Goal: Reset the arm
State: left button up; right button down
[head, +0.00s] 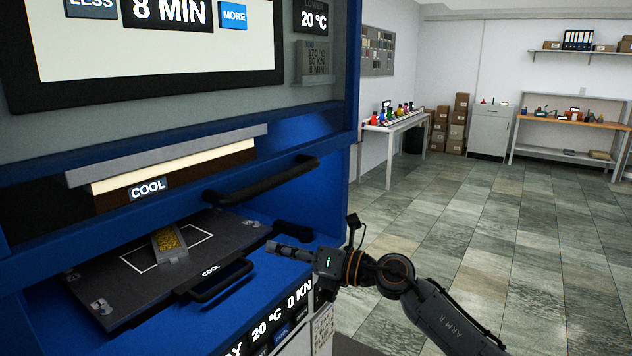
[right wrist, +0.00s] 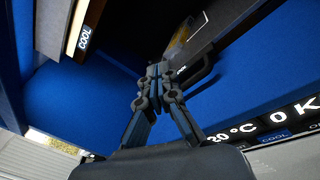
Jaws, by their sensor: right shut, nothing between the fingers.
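My right arm (head: 440,312) reaches in from the lower right, and its gripper (head: 272,246) is at the front right of the blue press (head: 335,215). The right wrist view shows its fingers (right wrist: 158,70) together with nothing between them. The fingertips appear close to the black handle (head: 222,280) of the dark lower plate (head: 125,290); I cannot tell whether they touch. A small grey mould with yellow grains (head: 170,243) lies on that plate, inside a white outline. My left gripper is not in view.
The upper platen, labelled COOL (head: 148,188), hangs above the lower plate, with a black bar handle (head: 265,183) at the opening. A screen (head: 150,50) is above. Open tiled floor (head: 500,240) lies to the right, with a white table (head: 398,124) and a wooden bench (head: 570,122) farther back.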

jog(key=s+d+f+m+t+h, duration=0.1)
jog(key=d+m+t+h, duration=0.2)
jog(key=d+m+t, duration=0.5)
jog(key=s+d+f+m+t+h, duration=0.1)
jog(key=m+t+h, duration=0.3)
jog(key=m, duration=0.8)
jog(key=s+d+f+m+g+h, duration=0.2)
jog(key=s+d+f+m+h, duration=0.25)
jog(key=d+f+m, duration=0.35)
jog(key=s+d+f+m+g+h, duration=0.2)
jog(key=s+d+f+m+h, duration=0.2)
jog(key=d+f+m+h, duration=0.45)
jog(key=s+d+f+m+g+y, duration=0.15)
jog(key=s+f+g, duration=0.55)
jog(key=s, duration=0.7)
jog(key=s+f+m+g+y, duration=0.2)
jog(key=s+f+m+g, duration=0.15)
jog(key=s+f, duration=0.7)
jog(key=s+f+n+g, duration=0.1)
jog(key=s+f, duration=0.2)
jog(key=f, duration=1)
jog(key=s+f+g, duration=0.1)
jog(key=s+f, duration=0.1)
jog(key=f, duration=1)
jog(key=s+d+f+g, duration=0.1)
jog(key=s+d+f, duration=0.2)
jog(key=s+f, duration=1.2)
jog(key=shift+s+f+b, duration=0.3)
jog(key=shift+s, duration=0.5)
jog(key=shift+d, duration=0.1)
